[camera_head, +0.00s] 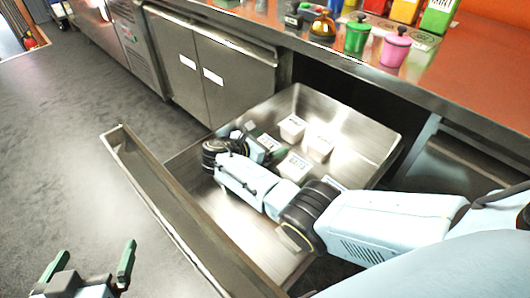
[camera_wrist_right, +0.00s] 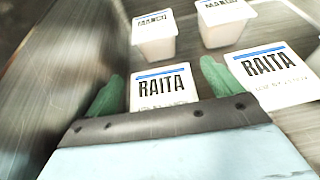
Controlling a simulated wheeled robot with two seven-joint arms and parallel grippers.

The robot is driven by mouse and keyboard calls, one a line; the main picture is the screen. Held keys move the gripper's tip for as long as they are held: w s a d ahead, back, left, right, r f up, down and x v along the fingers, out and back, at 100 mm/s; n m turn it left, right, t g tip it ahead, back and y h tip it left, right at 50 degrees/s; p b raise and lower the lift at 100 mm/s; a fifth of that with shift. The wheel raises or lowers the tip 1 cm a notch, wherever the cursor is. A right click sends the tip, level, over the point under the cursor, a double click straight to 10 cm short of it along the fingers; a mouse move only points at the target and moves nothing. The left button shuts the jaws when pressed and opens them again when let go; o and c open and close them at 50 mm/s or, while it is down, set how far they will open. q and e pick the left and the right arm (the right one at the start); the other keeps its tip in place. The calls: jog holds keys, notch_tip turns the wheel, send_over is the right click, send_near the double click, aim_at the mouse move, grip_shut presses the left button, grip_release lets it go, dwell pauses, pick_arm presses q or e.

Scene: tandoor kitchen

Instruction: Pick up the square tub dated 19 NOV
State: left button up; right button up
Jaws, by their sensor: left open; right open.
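Several white square tubs sit in the open steel drawer. In the right wrist view, a tub labelled RAITA (camera_wrist_right: 163,85) lies between and just beyond the fingers of my right gripper (camera_wrist_right: 165,92), which is open. A second RAITA tub (camera_wrist_right: 272,75) is to its right. Two tubs with other labels, one at left (camera_wrist_right: 153,38) and one at right (camera_wrist_right: 226,22), stand farther off. The dates are too blurred to read. In the head view, my right gripper (camera_head: 268,146) is low inside the drawer, beside a tub (camera_head: 294,166). My left gripper (camera_head: 88,262) is open and empty over the floor.
The drawer's front panel (camera_head: 190,215) and steel walls enclose the tubs. The counter (camera_head: 450,75) above carries a green pot (camera_head: 357,36), a pink pot (camera_head: 395,48) and several containers. Closed cabinets (camera_head: 215,70) stand at left. The grey floor (camera_head: 60,130) is clear.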

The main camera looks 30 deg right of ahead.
jog(key=c, duration=1.2)
